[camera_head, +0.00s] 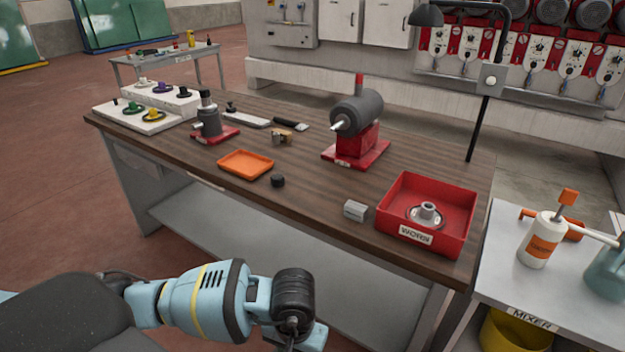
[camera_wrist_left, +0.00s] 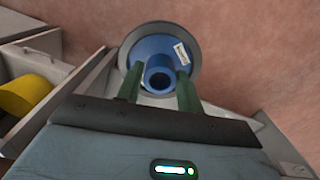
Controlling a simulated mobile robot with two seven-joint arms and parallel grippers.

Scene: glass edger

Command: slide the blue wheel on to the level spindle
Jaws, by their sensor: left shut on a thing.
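The blue wheel (camera_wrist_left: 150,50) fills the upper middle of the left wrist view, a blue disc with a grey rim, a white label and a blue hub with a hole. My left gripper (camera_wrist_left: 158,75) is shut on its hub, one green finger on each side. In the head view my left arm lies low in front of the bench, and the wheel cannot be made out there. The level spindle (camera_head: 337,126) is a pale shaft, pointing left from a grey motor (camera_head: 358,112) on a red base. It is bare. My right gripper is not in view.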

